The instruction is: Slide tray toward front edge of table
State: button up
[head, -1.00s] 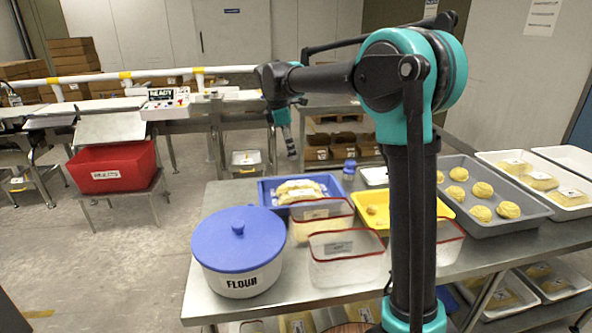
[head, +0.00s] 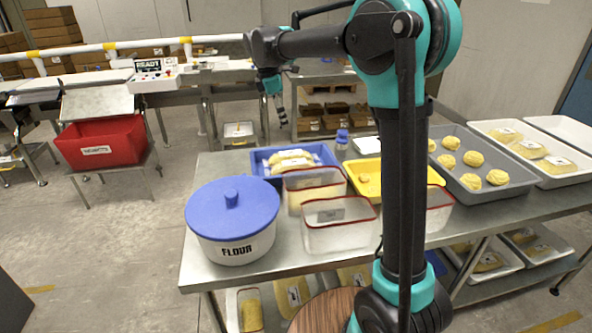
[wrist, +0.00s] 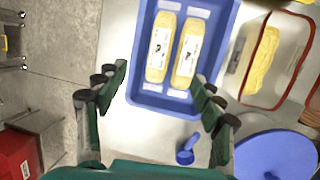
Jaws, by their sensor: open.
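A blue tray (head: 257,161) holding packs with labels sits at the far left of the steel table (head: 290,262). In the wrist view the blue tray (wrist: 220,40) lies beyond my fingertips, with two yellow packs (wrist: 172,50) side by side in it. My gripper (wrist: 160,75) is open and empty, its fingers spread on either side of the tray's near end in that view. In the head view my gripper (head: 279,112) hangs pointing down, beyond and above the tray. I cannot tell its height over the tray.
A flour tub with a blue lid (head: 233,208) stands at the table's front left. Red-rimmed clear containers (head: 340,232) and a yellow tray (head: 368,180) sit right of the blue tray. A blue scoop (wrist: 186,152) lies close to my fingers. A grey tray of dough (head: 472,195) is farther right.

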jog(key=shift+c, duration=0.5)
jog(key=shift+c, duration=1.1)
jog(key=shift+s+f+m, duration=0.2)
jog(key=shift+s+m, duration=0.2)
jog(key=shift+m, duration=0.1)
jog(key=shift+c, duration=1.3)
jog(key=s+m, duration=0.2)
jog(key=s+f+m, duration=0.1)
jog(key=s+m, duration=0.1)
jog(key=m, duration=0.1)
jog(key=s+f+m+g+y, duration=0.1)
jog(key=s+m, duration=0.1)
jog(key=m, duration=0.1)
jog(key=shift+f, duration=0.25)
jog(key=c, duration=1)
jog(key=s+f+m+y, duration=0.1)
jog(key=s+f+m, duration=0.1)
jog(key=s+m, duration=0.3)
jog(key=shift+s+f+m+g, duration=0.15)
jog(key=shift+s+m+g, duration=0.25)
jog(key=shift+m, duration=1.5)
jog(key=f, duration=0.7)
jog(key=s+f, duration=0.1)
jog(key=f, duration=0.2)
jog(key=shift+f, duration=0.2)
